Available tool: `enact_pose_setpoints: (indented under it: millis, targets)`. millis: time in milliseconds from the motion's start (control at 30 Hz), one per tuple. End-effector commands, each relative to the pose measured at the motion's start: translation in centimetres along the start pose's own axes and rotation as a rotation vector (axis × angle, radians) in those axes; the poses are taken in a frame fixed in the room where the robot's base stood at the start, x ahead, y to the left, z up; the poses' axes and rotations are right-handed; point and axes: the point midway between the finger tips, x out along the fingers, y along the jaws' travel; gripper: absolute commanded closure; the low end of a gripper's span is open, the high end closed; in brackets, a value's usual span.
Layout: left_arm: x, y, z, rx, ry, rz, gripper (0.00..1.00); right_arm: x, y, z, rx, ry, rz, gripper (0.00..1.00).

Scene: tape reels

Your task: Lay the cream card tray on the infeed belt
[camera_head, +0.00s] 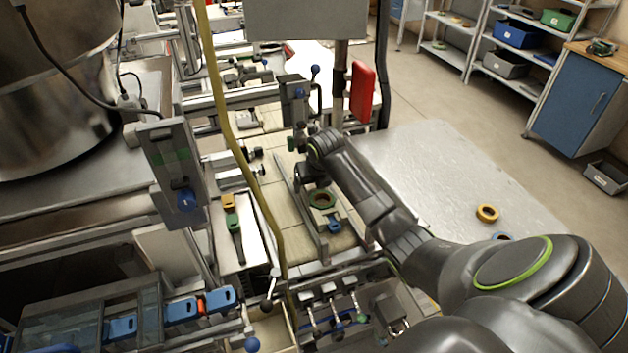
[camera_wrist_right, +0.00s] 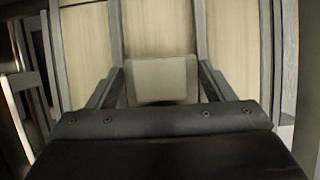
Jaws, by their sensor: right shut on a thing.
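My right gripper (camera_head: 308,184) reaches down over the beige belt (camera_head: 340,241), between its metal side rails. In the right wrist view my right gripper (camera_wrist_right: 160,84) has its two fingers on either side of the plain cream-grey card tray (camera_wrist_right: 161,79) and is shut on it. The beige belt (camera_wrist_right: 88,42) shows beyond the tray; I cannot tell whether the tray touches it. In the head view the arm and gripper make the held tray hard to make out. My left gripper is not in view.
A green ring (camera_head: 322,199) and a blue part (camera_head: 334,225) lie close by the right gripper. A yellow hose (camera_head: 240,150) hangs left of the belt. A red panel (camera_head: 362,90) stands behind.

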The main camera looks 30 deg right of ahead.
Motion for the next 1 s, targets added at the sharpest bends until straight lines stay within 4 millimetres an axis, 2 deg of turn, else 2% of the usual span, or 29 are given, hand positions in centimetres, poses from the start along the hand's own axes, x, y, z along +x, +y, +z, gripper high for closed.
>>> enact_pose_setpoints:
  millis: [467,500,633,1000]
  targets:
    - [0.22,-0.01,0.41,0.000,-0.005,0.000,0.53,0.74,0.02,-0.28,0.000,-0.001,0.000,0.52]
    - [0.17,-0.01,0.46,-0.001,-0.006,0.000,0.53,0.66,0.02,-0.24,0.000,-0.002,0.000,0.19]
    - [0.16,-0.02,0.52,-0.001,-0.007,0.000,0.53,0.64,0.01,-0.24,0.000,-0.001,0.000,0.03]
    - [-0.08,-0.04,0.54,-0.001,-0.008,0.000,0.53,0.00,-0.01,0.06,0.000,-0.002,0.000,0.03]
